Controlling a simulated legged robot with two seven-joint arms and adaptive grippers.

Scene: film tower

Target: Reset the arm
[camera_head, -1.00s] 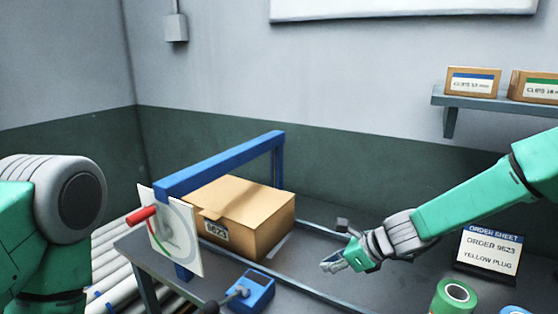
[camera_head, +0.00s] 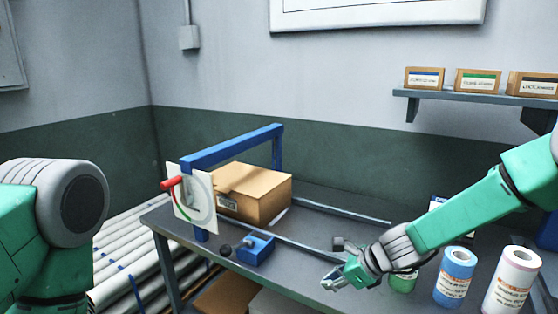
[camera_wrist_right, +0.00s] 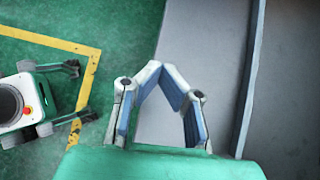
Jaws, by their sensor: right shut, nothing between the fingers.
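My right gripper (camera_head: 334,281) is shut and empty above the front part of the grey table. It also shows in the right wrist view (camera_wrist_right: 158,72), where its fingertips meet over the table's edge and nothing is between them. My right arm comes in from the right. Of my left arm only a green and grey part shows at the left of the head view; its gripper is out of view.
A cardboard box (camera_head: 266,192) sits by a blue frame (camera_head: 231,147) with a dial plate and red handle (camera_head: 172,182). A blue device (camera_head: 257,249) is in front. Blue (camera_head: 456,272) and white (camera_head: 513,281) rolls stand right; a green roll (camera_head: 403,282) is partly hidden.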

